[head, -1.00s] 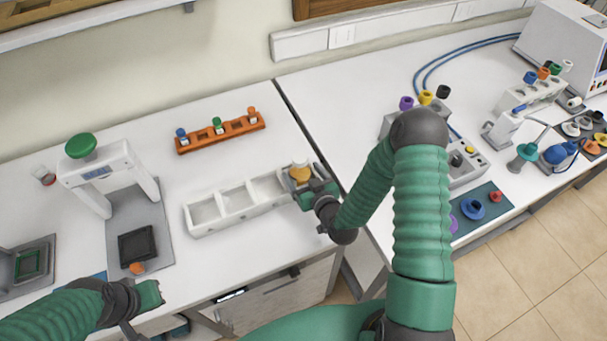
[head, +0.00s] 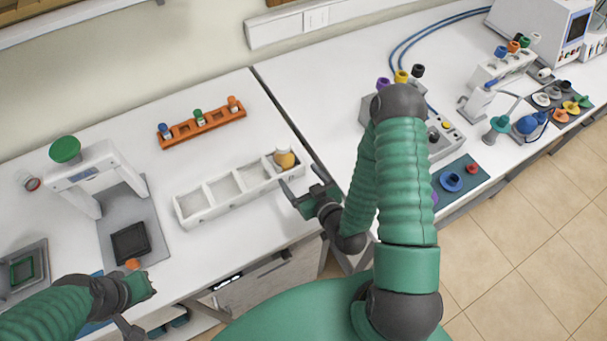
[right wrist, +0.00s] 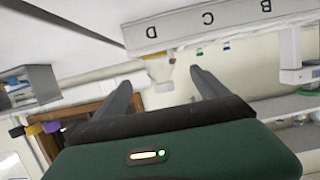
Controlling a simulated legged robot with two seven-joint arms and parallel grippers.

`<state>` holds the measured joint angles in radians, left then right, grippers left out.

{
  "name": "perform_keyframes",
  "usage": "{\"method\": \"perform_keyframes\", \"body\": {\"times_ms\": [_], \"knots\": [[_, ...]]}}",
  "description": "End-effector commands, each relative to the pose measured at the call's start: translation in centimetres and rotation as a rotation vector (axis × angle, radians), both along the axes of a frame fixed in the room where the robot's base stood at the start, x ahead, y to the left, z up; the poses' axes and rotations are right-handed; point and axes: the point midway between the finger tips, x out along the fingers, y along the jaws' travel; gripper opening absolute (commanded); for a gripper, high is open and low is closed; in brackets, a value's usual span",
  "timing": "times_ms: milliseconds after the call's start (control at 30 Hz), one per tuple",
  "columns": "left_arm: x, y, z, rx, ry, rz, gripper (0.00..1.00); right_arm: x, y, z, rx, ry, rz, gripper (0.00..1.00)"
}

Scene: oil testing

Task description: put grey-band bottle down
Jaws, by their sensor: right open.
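The bottle (head: 285,160) stands in the rightmost compartment of the white tray (head: 200,218). Its upper part looks amber or yellowish; a grey band cannot be made out. My right gripper (head: 304,184) is open and empty, just right of the tray's end and apart from the bottle.
An orange rack (head: 203,126) with small capped vials stands behind the tray. A white press-like stand with a green knob (head: 66,149) is at left. Grey equipment with coloured knobs (head: 445,145) stands on the right bench. The white bench between stand and tray is clear.

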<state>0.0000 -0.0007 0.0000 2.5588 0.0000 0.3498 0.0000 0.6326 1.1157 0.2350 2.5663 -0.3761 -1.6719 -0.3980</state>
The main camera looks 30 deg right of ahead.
Motion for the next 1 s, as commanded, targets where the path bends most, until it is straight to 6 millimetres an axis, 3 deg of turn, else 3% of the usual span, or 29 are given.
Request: {"method": "perform_keyframes", "body": {"times_ms": [33,67,200,300,433,567,667,800,900,1000], "knots": [[0.0,0.0,1.8,0.0,0.001,0.0,0.0,-0.7,0.1,1.0,0.002,0.005,-0.001,0.84],[0.0,0.0,2.1,0.0,0.001,0.0,0.0,-1.0,0.1,1.0,0.002,0.004,-0.001,0.84],[-0.1,0.0,2.7,0.0,0.002,0.0,0.0,-1.9,0.2,0.9,-0.002,0.004,0.004,0.84],[-0.1,0.0,2.6,0.0,0.002,0.0,0.0,-1.3,0.6,0.5,-0.02,0.053,0.047,0.84],[-0.1,0.0,2.5,0.0,0.003,0.0,0.0,0.1,1.7,0.1,-0.078,0.25,0.152,0.84],[-0.1,0.0,2.5,0.0,0.003,0.0,0.0,-0.4,2.2,1.4,-0.119,0.515,0.176,0.84],[-0.1,0.0,2.5,0.0,0.002,0.0,0.0,-2.4,2.9,4.0,-0.108,0.7,0.142,0.84],[-0.1,0.0,2.4,0.0,0.002,0.0,0.0,-6.6,4.8,8.0,-0.041,0.901,0.083,0.84],[-0.1,0.0,2.4,0.0,0.002,0.0,0.0,-9.1,6.0,9.9,0.003,0.99,0.061,0.84],[-0.1,0.0,2.5,0.0,0.002,0.0,0.0,-10.3,6.5,10.6,0.023,1.032,0.053,0.84]]}}
